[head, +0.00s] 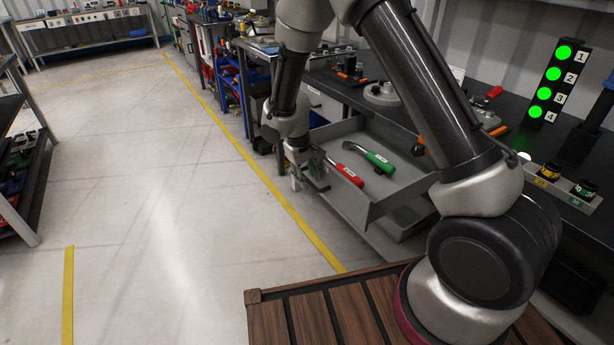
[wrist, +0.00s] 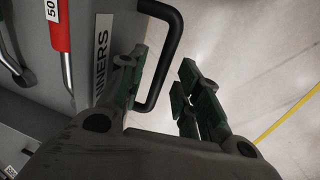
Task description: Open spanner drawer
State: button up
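The spanner drawer (head: 385,200) is pulled out from under the workbench. A red-handled spanner (head: 349,175) and a green-handled spanner (head: 372,157) lie inside it. My gripper (head: 314,172) is at the drawer's front, on its left side in the head view. In the wrist view the black bar handle (wrist: 176,45) stands out from the drawer front, beside a label ending in "NNERS" (wrist: 102,45). My gripper's fingers (wrist: 168,95) are apart, with the lower end of the handle in the gap, nearer the left finger. Firm contact is not visible. The red spanner (wrist: 60,30) also shows there.
The workbench (head: 330,75) with several tools runs along the right. A panel (head: 550,85) with green lights numbered 1 to 4 stands on it. The floor (head: 150,190) left of the yellow line is clear. Shelving (head: 20,150) stands at the far left.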

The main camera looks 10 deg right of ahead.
notch_tip(320, 180, up, 12)
jog(key=a, duration=0.2)
jog(key=shift+s+f, duration=0.15)
jog(key=shift+s, duration=0.25)
jog(key=shift+a, duration=0.1)
jog(key=s+d+r+m+t, duration=0.1)
jog(key=s+d+r, duration=0.6)
jog(key=s, duration=0.2)
jog(key=s+d+r+m+t+y, duration=0.1)
jog(key=s+d+r, duration=0.6)
jog(key=s, duration=0.3)
jog(key=s+d+r+m+t+y, duration=0.1)
jog(key=s+d+r+m, duration=0.1)
jog(key=s+d+r, duration=0.5)
jog(key=s+d, duration=0.1)
jog(key=s, duration=0.2)
jog(key=shift+r+t, duration=0.15)
jog(key=shift+t, duration=0.15)
